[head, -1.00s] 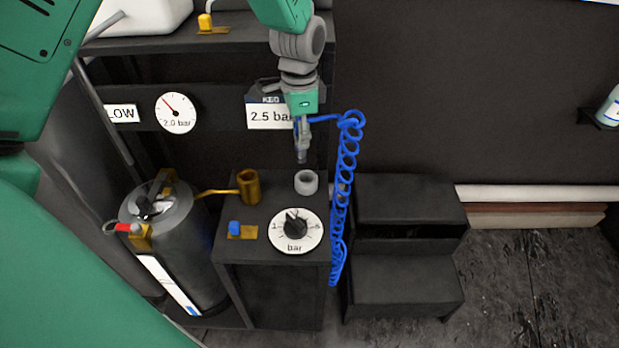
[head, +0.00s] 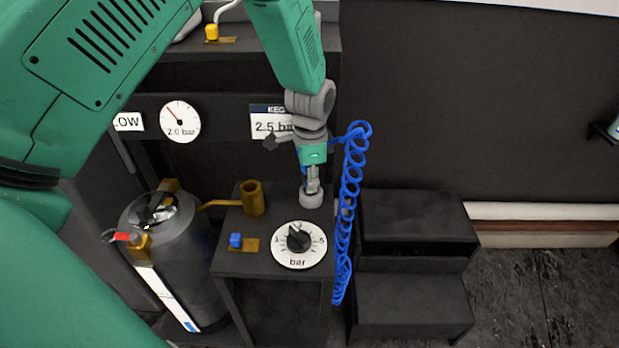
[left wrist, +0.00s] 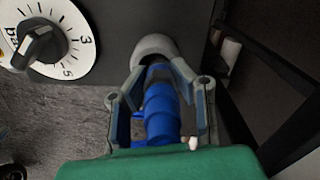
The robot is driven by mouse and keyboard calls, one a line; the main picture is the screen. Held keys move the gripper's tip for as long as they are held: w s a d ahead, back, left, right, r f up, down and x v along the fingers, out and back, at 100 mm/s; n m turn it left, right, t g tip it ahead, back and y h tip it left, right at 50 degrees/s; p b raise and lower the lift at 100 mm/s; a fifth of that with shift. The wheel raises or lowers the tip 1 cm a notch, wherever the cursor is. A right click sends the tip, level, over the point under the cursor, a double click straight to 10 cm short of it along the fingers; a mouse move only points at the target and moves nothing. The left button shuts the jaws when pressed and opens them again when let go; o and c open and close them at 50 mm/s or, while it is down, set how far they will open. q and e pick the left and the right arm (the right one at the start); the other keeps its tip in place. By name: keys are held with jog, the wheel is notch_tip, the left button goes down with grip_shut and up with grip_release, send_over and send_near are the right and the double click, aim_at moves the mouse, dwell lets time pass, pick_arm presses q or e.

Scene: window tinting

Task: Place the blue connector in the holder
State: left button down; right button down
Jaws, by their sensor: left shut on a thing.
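The blue connector (left wrist: 160,110) is between the fingers of my left gripper (left wrist: 158,75) in the left wrist view, and the gripper is shut on it. A blue coiled hose (head: 350,190) hangs beside it. The holder, a grey round cup (head: 311,199), stands on the dark stand right behind the bar dial. My left gripper also shows in the head view (head: 312,188), pointing down at the cup. In the left wrist view the connector's front end is at the mouth of the grey cup (left wrist: 154,46); how deep it sits is hidden. My right gripper is not in view.
The dark stand (head: 225,262) also carries a bar dial (head: 299,244), a brass cup (head: 252,198) and a small blue knob (head: 236,240). A grey tank (head: 170,245) stands at left. Black steps (head: 415,215) stand at right. A 2.5 bar sign (head: 271,122) is behind.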

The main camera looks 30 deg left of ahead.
pick_arm(q)
jog(key=shift+d, duration=0.3)
jog(key=c, duration=1.4)
grip_release()
jog(key=shift+d+r, duration=0.1)
jog(key=shift+d, duration=0.05)
jog(key=shift+o, duration=0.2)
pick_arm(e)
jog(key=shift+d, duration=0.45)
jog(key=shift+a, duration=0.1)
pick_arm(q)
jog(key=shift+r, duration=0.1)
jog(key=shift+a+r, duration=0.25)
jog(key=shift+r, duration=0.05)
notch_tip(320, 180, up, 12)
jog(key=p, duration=0.3)
jog(key=shift+p, duration=0.4)
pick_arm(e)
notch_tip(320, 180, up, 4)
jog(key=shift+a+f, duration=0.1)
pick_arm(q)
jog(key=shift+d, duration=0.1)
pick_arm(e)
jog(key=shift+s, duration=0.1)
